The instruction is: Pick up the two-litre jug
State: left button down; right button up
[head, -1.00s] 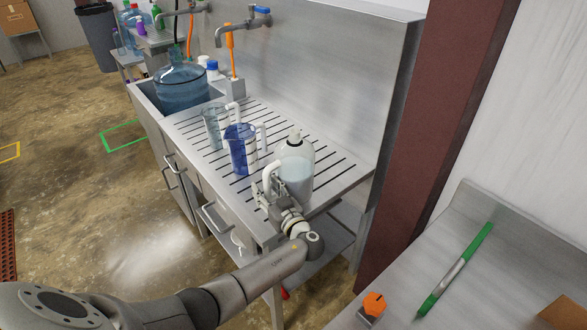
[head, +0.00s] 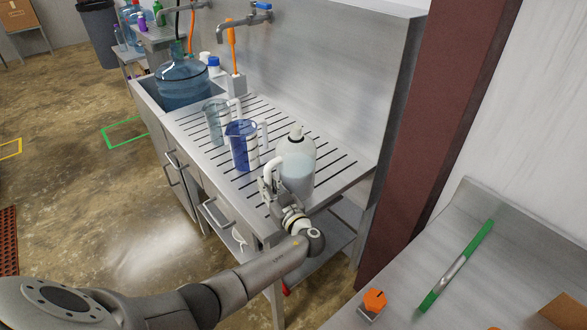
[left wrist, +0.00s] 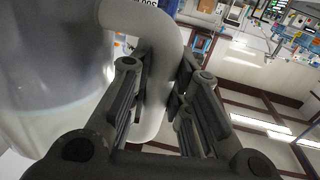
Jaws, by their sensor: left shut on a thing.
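In the left wrist view the handle (left wrist: 158,45) passes between the fingers (left wrist: 163,75), and the cloudy jug body (left wrist: 50,85) fills the left. Its base is partly hidden, so I cannot tell whether it touches the board. A blue measuring jug (head: 241,147) and a clear one (head: 215,121) stand behind it to the left.
A blue water bottle (head: 183,82) stands in the sink at the far left. Taps (head: 240,28) hang from the steel backsplash. A second steel bench (head: 480,290) at lower right bears an orange knob (head: 375,302) and a green-ended bar (head: 455,268). Open floor lies left.

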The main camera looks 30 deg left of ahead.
pick_arm(q)
jog(key=shift+w+r, duration=0.15)
jog(key=shift+r, duration=0.15)
jog(key=shift+r+b, duration=0.55)
jog(key=shift+r, duration=0.05)
jog(key=s+r+b, duration=0.5)
jog(key=s+r, duration=0.6)
jog(key=s, duration=0.3)
jog(key=shift+r, duration=0.3)
jog(key=shift+s, duration=0.1)
jog(key=shift+d+f, duration=0.1)
